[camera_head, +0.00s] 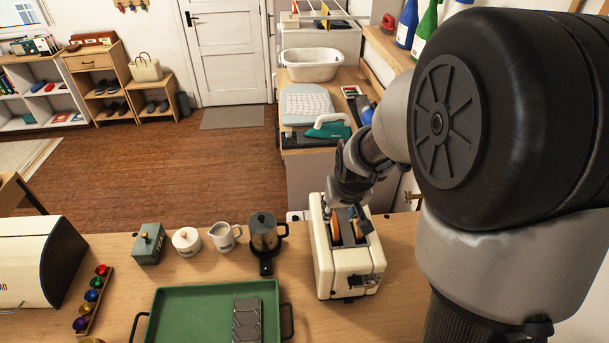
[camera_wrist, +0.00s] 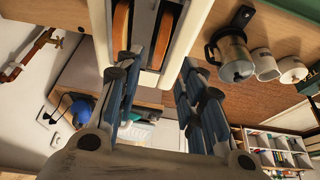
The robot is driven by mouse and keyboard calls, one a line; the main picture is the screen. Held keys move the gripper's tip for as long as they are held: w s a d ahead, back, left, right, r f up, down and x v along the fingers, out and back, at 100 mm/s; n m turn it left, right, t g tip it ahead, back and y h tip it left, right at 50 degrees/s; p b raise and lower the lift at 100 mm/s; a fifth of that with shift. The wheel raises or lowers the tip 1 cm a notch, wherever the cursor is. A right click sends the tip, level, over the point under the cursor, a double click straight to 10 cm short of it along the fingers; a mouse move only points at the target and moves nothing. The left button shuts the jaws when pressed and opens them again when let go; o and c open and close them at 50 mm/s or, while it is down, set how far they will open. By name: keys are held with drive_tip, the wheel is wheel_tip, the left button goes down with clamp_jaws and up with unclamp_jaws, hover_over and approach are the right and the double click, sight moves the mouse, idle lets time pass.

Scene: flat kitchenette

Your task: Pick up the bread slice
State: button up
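A cream toaster (camera_head: 345,270) stands on the wooden counter, with two long slots on top. A brown bread slice (camera_head: 336,232) sits upright in its left slot in the head view, and a second slice (camera_head: 360,232) sits in the other slot. The wrist view shows both slices, one at left (camera_wrist: 120,32) and one at right (camera_wrist: 168,38), inside the toaster (camera_wrist: 190,25). My gripper (camera_wrist: 158,65) is open and empty, its fingers spread apart. In the head view my gripper (camera_head: 356,214) is over the toaster's far end, partly hiding the slots.
A dark grinder-like pot (camera_head: 264,232), a white jug (camera_head: 223,237), a white lidded jar (camera_head: 186,242) and a green box (camera_head: 148,244) stand left of the toaster. A green tray (camera_head: 200,315) lies in front. A cream bread bin (camera_head: 35,262) is at far left.

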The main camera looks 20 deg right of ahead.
sight(335, 219)
drive_tip(key=b+x, duration=0.1)
drive_tip(key=x, duration=0.7)
drive_tip(key=shift+w+d+r, duration=0.1)
clamp_jaws()
idle(0.4)
